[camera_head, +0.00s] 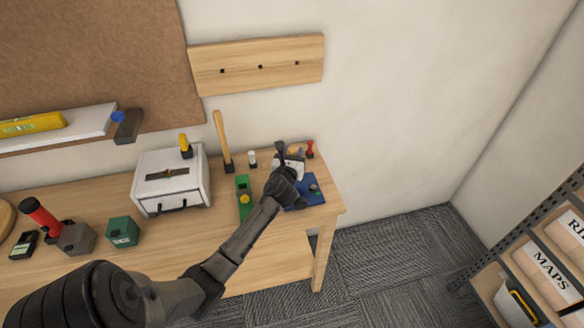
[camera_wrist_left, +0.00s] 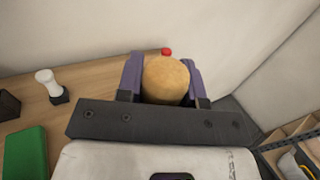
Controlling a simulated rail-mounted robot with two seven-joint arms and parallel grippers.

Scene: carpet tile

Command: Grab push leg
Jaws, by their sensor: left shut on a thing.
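My left gripper (camera_head: 291,154) is over the right end of the wooden workbench (camera_head: 232,236), its arm reaching in from the lower left. In the left wrist view the gripper (camera_wrist_left: 165,82) has its two purple fingers on either side of a tan, rounded thing (camera_wrist_left: 166,80) and is shut on it. I cannot tell whether this thing is the push leg, nor whether it touches the bench; its lower part is hidden by the gripper. A blue flat piece (camera_head: 306,194) lies under and beside the gripper. My right gripper is not in view.
A red-topped piece (camera_head: 310,149) stands behind the gripper, and a white-topped one (camera_head: 252,159) to its left. A green block (camera_head: 244,197), a wooden-handled tool (camera_head: 222,142) and a white toolbox (camera_head: 171,180) stand further left. The bench's right edge is close; a shelf (camera_head: 540,265) stands far right.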

